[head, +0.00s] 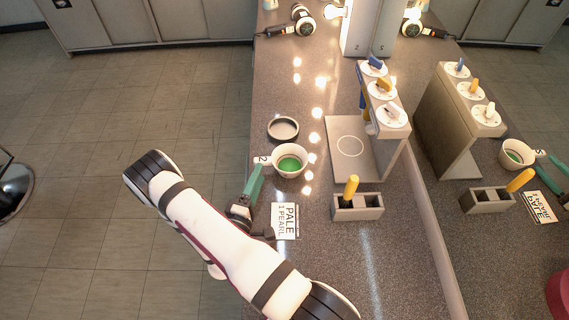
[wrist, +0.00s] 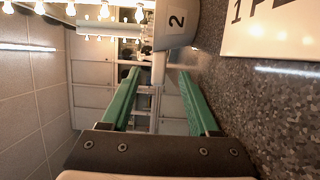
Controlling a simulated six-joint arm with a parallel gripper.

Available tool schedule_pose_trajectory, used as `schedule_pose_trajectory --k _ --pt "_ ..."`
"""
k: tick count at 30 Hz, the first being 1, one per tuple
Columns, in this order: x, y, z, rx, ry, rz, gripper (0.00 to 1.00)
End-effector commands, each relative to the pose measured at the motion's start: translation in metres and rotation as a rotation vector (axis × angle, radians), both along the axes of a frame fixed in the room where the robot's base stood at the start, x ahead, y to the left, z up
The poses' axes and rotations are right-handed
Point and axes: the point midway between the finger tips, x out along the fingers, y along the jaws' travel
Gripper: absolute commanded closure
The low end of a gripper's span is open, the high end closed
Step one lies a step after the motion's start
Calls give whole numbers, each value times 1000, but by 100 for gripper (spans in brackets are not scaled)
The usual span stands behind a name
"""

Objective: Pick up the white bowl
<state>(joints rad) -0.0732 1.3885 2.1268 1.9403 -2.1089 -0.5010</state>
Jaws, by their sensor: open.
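The white bowl (head: 301,157) stands on the speckled counter with green contents inside. A tab marked 2 sticks out from its left side. In the wrist view part of the bowl (wrist: 180,38) shows at the top, with its label 2. My gripper (head: 258,171) is just left of and in front of the bowl, near the tab. In the wrist view its two green fingers (wrist: 160,73) are spread apart with nothing held between them. The bowl lies beyond the fingertips and toward the right finger; I cannot tell whether they touch.
A card reading PALE 1 PEARL (head: 285,221) lies in front of the bowl. A block with a yellow-handled tool (head: 357,207) and a stand (head: 348,170) are to the right. A round dark-rimmed dish (head: 283,129) sits behind. A mirror (head: 430,190) along the right reflects these things.

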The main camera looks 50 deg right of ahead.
Motion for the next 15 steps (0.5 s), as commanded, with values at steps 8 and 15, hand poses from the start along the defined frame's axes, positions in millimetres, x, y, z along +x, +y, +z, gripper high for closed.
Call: schedule_pose_trajectory --k 8,15 --pt "22 -47 1 2 -4 -4 39" --pt "28 -58 1 2 -1 1 39"
